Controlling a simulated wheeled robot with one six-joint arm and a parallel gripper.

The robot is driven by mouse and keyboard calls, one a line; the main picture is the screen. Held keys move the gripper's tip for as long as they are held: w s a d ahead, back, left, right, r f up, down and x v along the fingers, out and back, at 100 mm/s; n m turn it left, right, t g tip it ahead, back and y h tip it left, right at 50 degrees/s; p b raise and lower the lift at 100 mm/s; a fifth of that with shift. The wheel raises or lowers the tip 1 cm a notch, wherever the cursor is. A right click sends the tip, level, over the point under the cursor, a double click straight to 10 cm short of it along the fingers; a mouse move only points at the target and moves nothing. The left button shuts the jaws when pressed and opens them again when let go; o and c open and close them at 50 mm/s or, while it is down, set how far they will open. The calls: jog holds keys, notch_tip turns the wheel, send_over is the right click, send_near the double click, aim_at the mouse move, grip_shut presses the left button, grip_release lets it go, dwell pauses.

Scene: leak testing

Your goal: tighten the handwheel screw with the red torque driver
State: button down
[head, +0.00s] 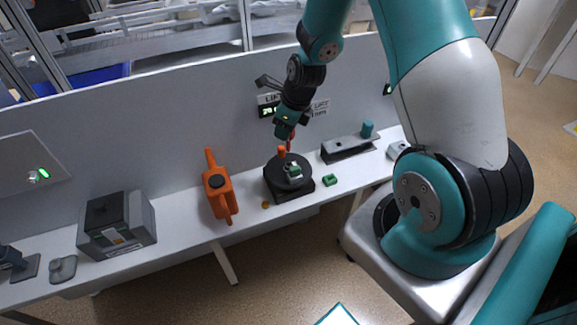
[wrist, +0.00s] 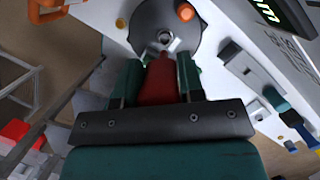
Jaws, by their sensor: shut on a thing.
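The dark round handwheel (head: 272,172) with an upright orange knob (head: 281,152) sits on a black base on the white bench. In the wrist view, the handwheel (wrist: 150,17) lies just beyond my fingers, with a pale screw or hub (wrist: 164,37) at its middle. My gripper (wrist: 160,75) is shut on the red torque driver (wrist: 158,85), which points toward that hub. In the head view, my gripper (head: 287,128) is above the handwheel, and only a little of the red driver (head: 289,141) shows. I cannot tell whether its tip touches the screw.
An orange holder (head: 219,190) stands left of the handwheel, with a small orange piece (head: 265,205) between them. A green block (head: 330,180) lies at right, before a grey fixture (head: 346,147). A grey box (head: 117,226) stands far left. A grey panel (head: 130,130) rises behind.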

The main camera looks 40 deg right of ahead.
jog(key=shift+n, duration=0.3)
jog(key=shift+n, duration=0.5)
